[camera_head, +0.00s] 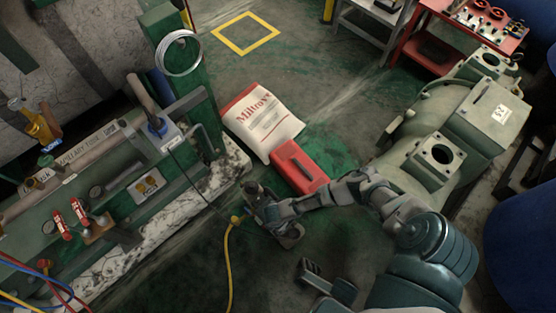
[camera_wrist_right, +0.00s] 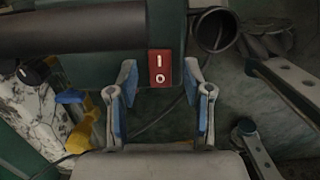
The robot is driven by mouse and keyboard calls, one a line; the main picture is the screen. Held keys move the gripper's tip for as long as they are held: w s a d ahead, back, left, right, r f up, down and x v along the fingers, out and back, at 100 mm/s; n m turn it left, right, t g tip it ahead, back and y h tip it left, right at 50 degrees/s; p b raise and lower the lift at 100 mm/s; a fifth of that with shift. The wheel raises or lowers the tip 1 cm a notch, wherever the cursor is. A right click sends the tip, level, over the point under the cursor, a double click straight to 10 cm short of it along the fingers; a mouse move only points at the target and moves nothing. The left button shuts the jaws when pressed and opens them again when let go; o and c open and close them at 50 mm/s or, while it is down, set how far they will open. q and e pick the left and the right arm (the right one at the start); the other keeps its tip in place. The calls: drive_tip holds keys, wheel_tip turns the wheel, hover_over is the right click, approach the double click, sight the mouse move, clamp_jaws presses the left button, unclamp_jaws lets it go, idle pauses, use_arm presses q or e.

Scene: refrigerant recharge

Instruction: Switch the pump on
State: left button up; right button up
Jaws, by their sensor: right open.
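A dark green pump body (camera_wrist_right: 104,75) fills the top of the right wrist view, with a black cylinder across it. The red rocker switch (camera_wrist_right: 160,68), marked I and O, is on its face. My right gripper (camera_wrist_right: 160,88) is open, with one blue-padded finger on each side, just below and around the switch in the picture. No contact with the switch shows. In the head view my right gripper (camera_head: 262,207) is low near the floor, beside the end of a yellow hose (camera_head: 232,260). The pump is largely hidden by my arm there.
A red case (camera_head: 299,167) and a white-and-red bag (camera_head: 264,121) lie on the floor beyond my right arm. A green machine with gauges and red valves (camera_head: 68,220) stands at left. A large pale green housing (camera_head: 447,140) stands at right.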

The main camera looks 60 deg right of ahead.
wheel_tip(320, 180, up, 12)
drive_tip(key=a, duration=0.1)
drive_tip(key=shift+w+f, duration=0.15)
drive_tip(key=shift+a, duration=0.1)
idle(0.5)
